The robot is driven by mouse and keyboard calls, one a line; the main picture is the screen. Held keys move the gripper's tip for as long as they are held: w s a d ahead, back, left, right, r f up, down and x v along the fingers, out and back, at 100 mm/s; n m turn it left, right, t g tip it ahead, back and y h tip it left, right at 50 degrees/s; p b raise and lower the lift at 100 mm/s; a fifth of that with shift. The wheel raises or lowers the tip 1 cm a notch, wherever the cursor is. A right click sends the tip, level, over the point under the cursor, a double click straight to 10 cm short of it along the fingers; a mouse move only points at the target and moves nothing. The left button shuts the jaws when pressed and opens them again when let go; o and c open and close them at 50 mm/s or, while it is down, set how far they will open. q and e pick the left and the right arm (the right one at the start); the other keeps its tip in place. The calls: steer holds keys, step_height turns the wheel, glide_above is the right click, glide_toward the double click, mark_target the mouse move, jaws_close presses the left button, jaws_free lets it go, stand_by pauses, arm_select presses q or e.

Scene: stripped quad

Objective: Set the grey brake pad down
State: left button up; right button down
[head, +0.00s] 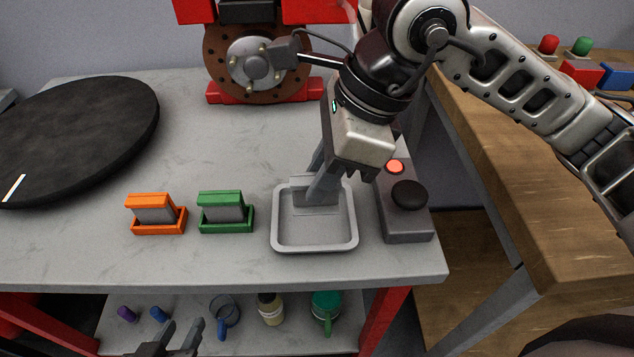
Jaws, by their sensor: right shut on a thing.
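My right gripper (318,190) points down into the grey square tray (314,247) at the front right of the table. It is shut on a grey brake pad (313,210), which is at the back part of the tray, partly hidden by the fingers. I cannot tell whether the pad touches the tray floor. My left gripper (175,344) is low at the bottom edge, in front of the lower shelf, with its fingers apart and empty.
A grey box with a black knob (409,195) and red button stands close right. A black disc (80,135) lies left; a red-mounted brake disc (222,75) stands behind.

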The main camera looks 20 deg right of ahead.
steer(key=shift+w+d+f, duration=0.1)
steer(key=shift+w+f, duration=0.3)
steer(key=shift+f, duration=0.6)
steer(key=shift+w+d+f, duration=0.1)
steer(key=shift+w+f, duration=0.35)
steer(key=shift+f, duration=0.5)
steer(key=shift+w+d+f, duration=0.1)
steer(key=shift+w+f, duration=0.3)
steer(key=shift+f, duration=0.6)
steer(key=shift+f+b, duration=0.2)
steer(key=shift+b, duration=0.15)
steer(key=c, duration=1.3)
jaws_free()
arm_select(q)
steer(key=shift+w+r, duration=0.1)
